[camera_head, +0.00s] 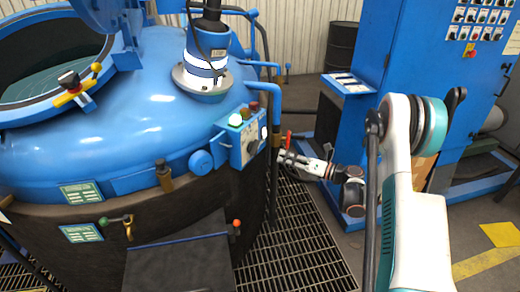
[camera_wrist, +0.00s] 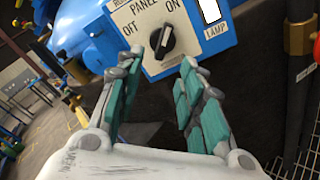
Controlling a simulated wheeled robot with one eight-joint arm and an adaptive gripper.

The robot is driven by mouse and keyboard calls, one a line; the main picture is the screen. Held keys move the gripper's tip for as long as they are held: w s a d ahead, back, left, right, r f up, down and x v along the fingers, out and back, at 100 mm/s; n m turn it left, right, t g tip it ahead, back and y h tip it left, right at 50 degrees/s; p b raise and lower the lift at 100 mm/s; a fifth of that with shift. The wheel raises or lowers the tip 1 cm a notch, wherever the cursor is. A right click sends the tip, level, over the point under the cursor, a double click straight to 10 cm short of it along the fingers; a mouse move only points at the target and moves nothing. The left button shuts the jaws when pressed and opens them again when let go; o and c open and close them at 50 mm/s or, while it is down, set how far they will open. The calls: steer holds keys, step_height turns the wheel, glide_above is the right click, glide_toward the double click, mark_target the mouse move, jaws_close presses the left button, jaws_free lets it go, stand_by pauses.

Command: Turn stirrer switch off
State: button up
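A blue control box (camera_head: 240,142) is mounted on the side of the furnace. In the wrist view its pale panel face (camera_wrist: 128,16) shows a black rotary knob (camera_wrist: 165,41) between the words OFF on the left and ON on the right. The knob appears tilted toward ON. No stirrer label is readable. My gripper (camera_wrist: 161,66) is open and empty, its two fingers spread below the knob and apart from it. In the head view my gripper (camera_head: 284,156) is just right of the box, and the knob is hard to make out there.
A LAMP label and a white lit part (camera_wrist: 209,10) sit right of the knob. A red-handled valve (camera_head: 289,137) is close to my gripper. A blue cabinet (camera_head: 430,60) with buttons stands at the right. Floor grating (camera_head: 300,240) lies below.

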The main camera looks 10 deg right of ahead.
mark_target(255, 148)
steer(key=b+x, duration=0.4)
steer(key=x, duration=0.9)
steer(key=shift+w+f+m, duration=0.2)
steer(key=shift+m, duration=0.2)
jaws_close()
